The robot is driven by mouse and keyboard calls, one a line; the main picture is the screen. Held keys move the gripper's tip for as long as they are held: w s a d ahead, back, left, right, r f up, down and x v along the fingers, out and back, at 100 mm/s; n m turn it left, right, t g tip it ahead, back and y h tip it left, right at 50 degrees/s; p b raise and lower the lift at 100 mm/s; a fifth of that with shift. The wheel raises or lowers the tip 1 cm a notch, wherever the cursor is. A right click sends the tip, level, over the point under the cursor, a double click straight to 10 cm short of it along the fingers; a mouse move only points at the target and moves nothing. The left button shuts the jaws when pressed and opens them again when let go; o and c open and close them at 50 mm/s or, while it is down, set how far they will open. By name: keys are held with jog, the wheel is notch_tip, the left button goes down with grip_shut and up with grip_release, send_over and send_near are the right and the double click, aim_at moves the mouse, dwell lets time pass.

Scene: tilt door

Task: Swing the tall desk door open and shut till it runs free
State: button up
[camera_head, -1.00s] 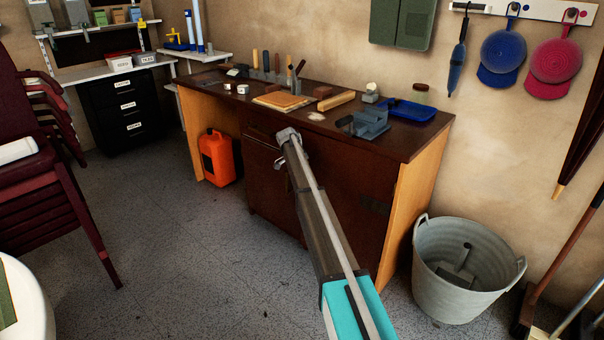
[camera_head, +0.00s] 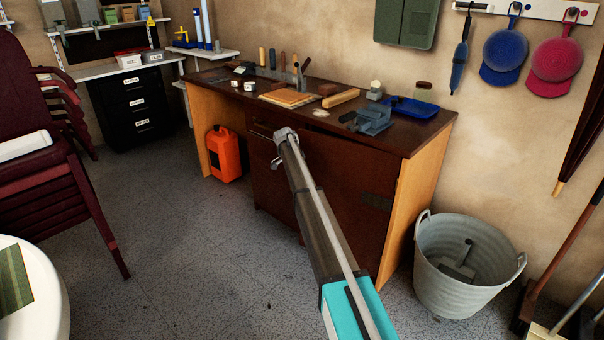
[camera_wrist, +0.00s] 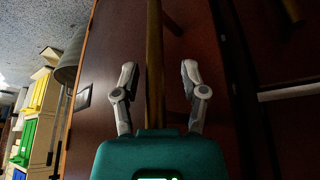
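The tall desk door (camera_head: 330,185) is a dark brown panel in the front of the wooden desk, with a small dark grille low on its right. My gripper (camera_head: 281,149) is at the upper left of this front, and my arm hides part of the panel. In the wrist view my gripper (camera_wrist: 159,75) has its two grey fingers spread apart. A narrow golden-brown strip (camera_wrist: 154,60) runs between them; whether it is a handle or a panel edge I cannot tell. No clear finger contact shows. The door's exact opening is hard to judge.
A metal bucket (camera_head: 460,265) stands right of the desk, with brooms beyond it. An orange canister (camera_head: 224,155) is under the desk's left part. Stacked chairs (camera_head: 55,170) and a white round surface (camera_head: 35,285) are at left. The floor between is clear.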

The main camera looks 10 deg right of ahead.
jog(key=shift+d, duration=0.1)
jog(key=shift+c, duration=0.2)
jog(key=shift+r, duration=0.1)
jog(key=c, duration=0.4)
jog(key=shift+r+p, duration=0.4)
jog(key=shift+p, duration=0.25)
grip_shut()
notch_tip(320, 180, up, 8)
jog(key=p, duration=0.8)
jog(key=shift+r, duration=0.15)
jog(key=shift+r+p, duration=0.35)
jog(key=shift+d, duration=0.1)
